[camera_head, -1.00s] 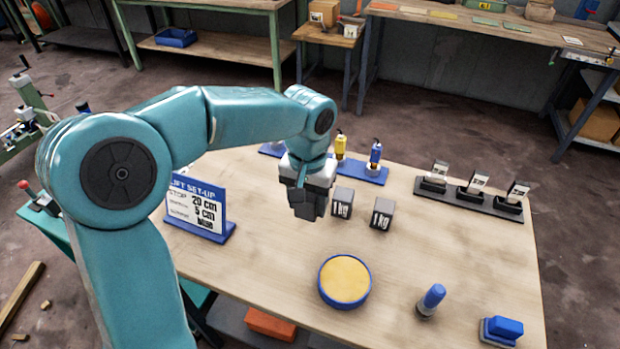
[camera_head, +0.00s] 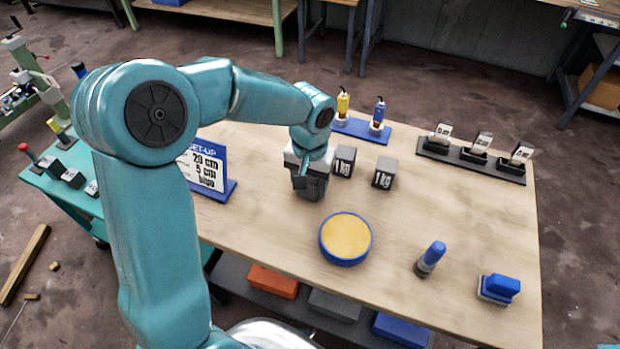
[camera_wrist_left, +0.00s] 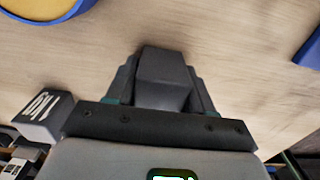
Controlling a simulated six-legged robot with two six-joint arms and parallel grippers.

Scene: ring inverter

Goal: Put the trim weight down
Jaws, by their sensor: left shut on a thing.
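My left gripper (camera_head: 309,192) is shut on a dark grey block, the trim weight, which shows between the fingers in the left wrist view (camera_wrist_left: 165,75). In the head view the weight is mostly hidden by the fingers. The gripper points down, low over the wooden table, left of two grey 1 kg weights (camera_head: 344,162) (camera_head: 384,173). I cannot tell whether the held weight touches the table. One 1 kg weight also shows beside the gripper in the left wrist view (camera_wrist_left: 45,117). My right gripper is not in view.
A round blue-rimmed yellow pad (camera_head: 346,239) lies in front of the gripper. A blue set-up sign (camera_head: 212,167) stands left. Yellow and blue tools stand on a blue rack (camera_head: 360,130) behind. A black rack (camera_head: 470,160) stands back right. The table between is clear.

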